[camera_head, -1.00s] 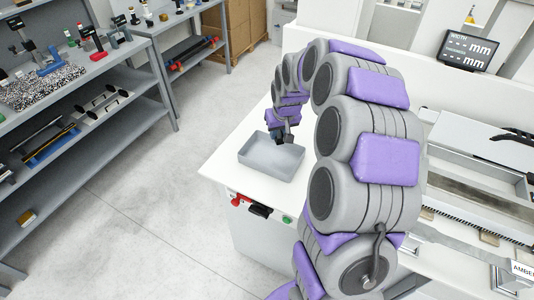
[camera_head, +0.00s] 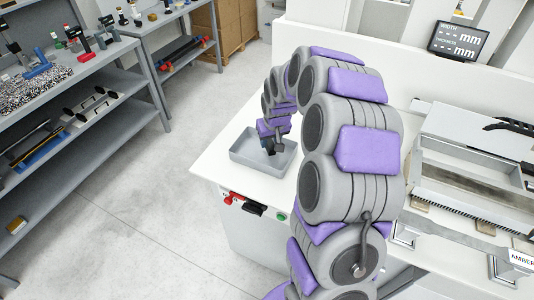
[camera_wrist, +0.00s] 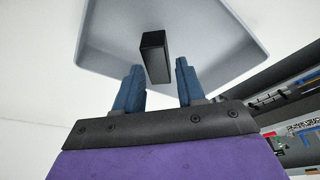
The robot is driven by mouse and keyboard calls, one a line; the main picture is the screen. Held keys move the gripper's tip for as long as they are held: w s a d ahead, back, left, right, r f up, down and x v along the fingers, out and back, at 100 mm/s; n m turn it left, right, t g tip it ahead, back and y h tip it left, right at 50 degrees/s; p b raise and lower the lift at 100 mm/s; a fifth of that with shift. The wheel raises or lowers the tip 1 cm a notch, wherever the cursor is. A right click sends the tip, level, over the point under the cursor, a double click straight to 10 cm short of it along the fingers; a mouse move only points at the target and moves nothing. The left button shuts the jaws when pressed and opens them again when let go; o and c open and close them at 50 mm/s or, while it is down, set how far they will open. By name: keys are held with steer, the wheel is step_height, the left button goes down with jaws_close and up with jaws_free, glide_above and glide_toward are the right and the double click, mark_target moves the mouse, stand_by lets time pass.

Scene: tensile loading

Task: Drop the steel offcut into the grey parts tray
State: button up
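The grey parts tray (camera_head: 246,157) sits on the white bench, and its pale inside fills the upper part of the wrist view (camera_wrist: 225,55). My gripper (camera_head: 268,148) is over the tray, pointing down into it. In the wrist view my gripper (camera_wrist: 158,68) has its two blue fingers spread apart. A dark block, which looks like the steel offcut (camera_wrist: 156,58), shows between and beyond the fingertips, against the tray's inside. A narrow gap shows between it and the right finger. I cannot tell whether it touches the tray floor. The arm hides part of the tray in the head view.
A grey shelf unit (camera_head: 115,100) with many small parts stands at the left, across clear floor. A machine with a grey bed (camera_head: 460,185) is at the right, below a width display (camera_head: 459,40). Red and black controls (camera_head: 245,203) are on the bench front.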

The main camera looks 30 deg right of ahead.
steer(key=o, duration=0.3)
steer(key=shift+a, duration=0.2)
steer(key=p+v, duration=0.2)
steer(key=v, duration=1.5)
steer(key=shift+p, duration=0.4)
steer(key=shift+a+r, duration=0.1)
steer(key=s+a+f+g, duration=0.1)
steer(key=s+a, duration=0.4)
steer(key=s, duration=0.6)
steer(key=s+a+f+n+g, duration=0.1)
steer(key=s+a, duration=0.4)
steer(key=s, duration=0.7)
steer(key=s+a+f+g, duration=0.1)
steer(key=s+a+g, duration=0.2)
steer(key=s, duration=0.8)
steer(key=a, duration=0.2)
steer(key=shift+s+a, duration=0.15)
steer(key=shift+a, duration=0.2)
